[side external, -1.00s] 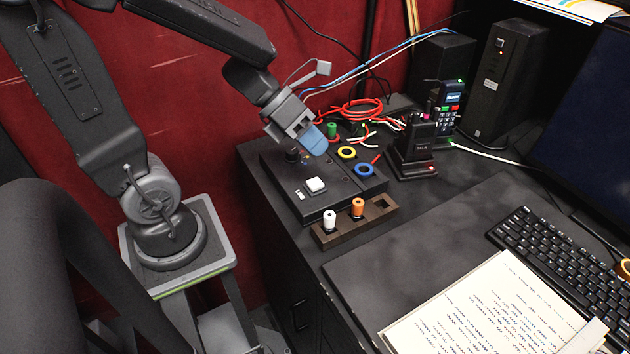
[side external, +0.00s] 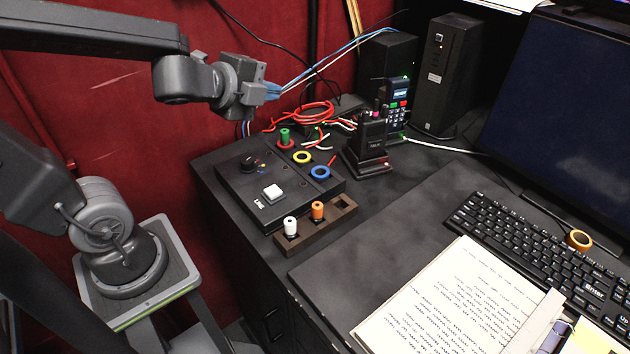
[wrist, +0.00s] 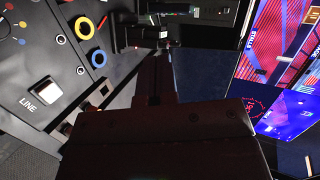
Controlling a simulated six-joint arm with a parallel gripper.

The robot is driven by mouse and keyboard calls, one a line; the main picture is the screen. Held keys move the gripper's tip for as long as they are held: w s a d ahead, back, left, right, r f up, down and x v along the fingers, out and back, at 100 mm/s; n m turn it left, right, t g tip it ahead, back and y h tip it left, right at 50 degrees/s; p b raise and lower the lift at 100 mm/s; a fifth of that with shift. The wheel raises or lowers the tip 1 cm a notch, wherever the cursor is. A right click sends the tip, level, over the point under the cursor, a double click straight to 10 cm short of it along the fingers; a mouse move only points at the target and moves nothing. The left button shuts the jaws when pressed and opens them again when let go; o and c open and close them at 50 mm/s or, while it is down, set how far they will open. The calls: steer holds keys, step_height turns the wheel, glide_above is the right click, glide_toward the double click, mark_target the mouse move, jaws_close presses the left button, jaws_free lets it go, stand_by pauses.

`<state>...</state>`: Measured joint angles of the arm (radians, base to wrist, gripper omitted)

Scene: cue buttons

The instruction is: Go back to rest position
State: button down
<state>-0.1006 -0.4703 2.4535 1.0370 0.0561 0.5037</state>
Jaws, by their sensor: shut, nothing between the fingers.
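My gripper (side external: 272,91) is raised above the far left end of the desk, above and behind the black control box (side external: 240,208), touching nothing. Its fingers are small in the side view and it looks shut and empty. The box bears a white square button (side external: 273,193), a black knob (side external: 249,163), a green plug (side external: 285,137), a yellow ring (side external: 302,157) and a blue ring (side external: 320,172). In the wrist view the white button (wrist: 47,89) and the blue ring (wrist: 99,58) show at the left, and my gripper's dark body fills the lower middle.
A wooden holder (side external: 340,210) with a white peg (side external: 291,227) and an orange peg (side external: 317,211) stands at the box's front. A handset in a cradle (side external: 372,140), red cables (side external: 305,115) and a black tower (side external: 445,75) stand behind. A keyboard (side external: 545,250) and open book (side external: 455,305) lie right.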

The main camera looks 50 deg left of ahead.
steer(key=s+d+n+g+h, duration=0.1)
steer(key=s+d+n+g, duration=0.2)
steer(key=s+n, duration=0.3)
steer(key=s+d+f+n+g+h, duration=0.1)
steer(key=s+d+n+g, duration=0.2)
steer(key=s+n, duration=0.3)
steer(key=n+g, duration=0.1)
steer(key=n, duration=0.3)
steer(key=shift+d, duration=0.25)
